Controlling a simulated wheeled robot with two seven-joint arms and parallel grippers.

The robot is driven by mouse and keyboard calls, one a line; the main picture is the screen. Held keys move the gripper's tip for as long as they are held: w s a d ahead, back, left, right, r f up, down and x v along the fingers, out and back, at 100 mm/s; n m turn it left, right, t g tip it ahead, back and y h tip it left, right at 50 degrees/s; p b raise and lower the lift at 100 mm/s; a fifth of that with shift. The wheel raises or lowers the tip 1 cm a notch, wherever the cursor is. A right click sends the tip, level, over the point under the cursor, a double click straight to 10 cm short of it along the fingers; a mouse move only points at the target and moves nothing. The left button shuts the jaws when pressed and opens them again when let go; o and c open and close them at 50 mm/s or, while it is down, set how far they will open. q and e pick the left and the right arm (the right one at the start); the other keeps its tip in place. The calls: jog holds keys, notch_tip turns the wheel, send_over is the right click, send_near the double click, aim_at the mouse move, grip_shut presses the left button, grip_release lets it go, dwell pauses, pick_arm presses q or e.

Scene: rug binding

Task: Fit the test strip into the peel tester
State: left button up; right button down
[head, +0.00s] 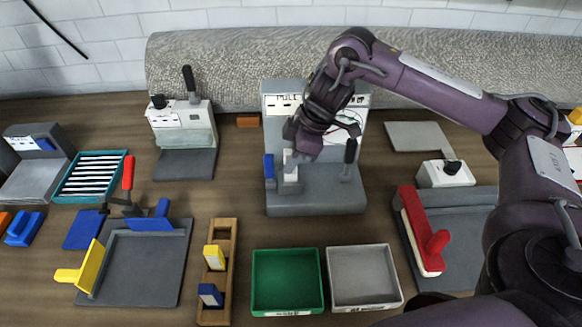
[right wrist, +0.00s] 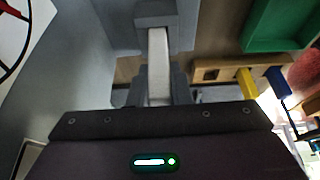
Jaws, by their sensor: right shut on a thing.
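The peel tester (head: 315,203) is a grey machine with a flat base and an upright back panel, at the middle of the head view. My right gripper (head: 292,150) is over the left part of its base, shut on the white test strip (head: 290,163). In the right wrist view the strip (right wrist: 158,62) runs from between my fingers (right wrist: 156,95) to a grey block (right wrist: 155,14) of the tester. I cannot tell whether the strip sits inside that block or only against it. My left gripper is not in view.
A blue part (head: 269,167) and a dark-handled lever (head: 349,152) flank the strip on the tester. A green tray (head: 287,311) and a grey tray (head: 365,305) lie in front. A wooden rack (head: 215,302) holds yellow and blue pieces. A rolled rug (head: 240,60) lies behind.

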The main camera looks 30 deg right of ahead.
notch_tip(320, 180, down, 2)
jog(key=shift+f, duration=0.2)
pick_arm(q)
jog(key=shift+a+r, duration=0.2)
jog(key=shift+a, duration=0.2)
pick_arm(e)
jog(key=shift+f, duration=0.15)
jog(key=shift+f, duration=0.2)
jog(key=c, duration=1.3)
grip_release()
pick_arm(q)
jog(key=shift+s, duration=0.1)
pick_arm(e)
jog(key=shift+r, duration=0.1)
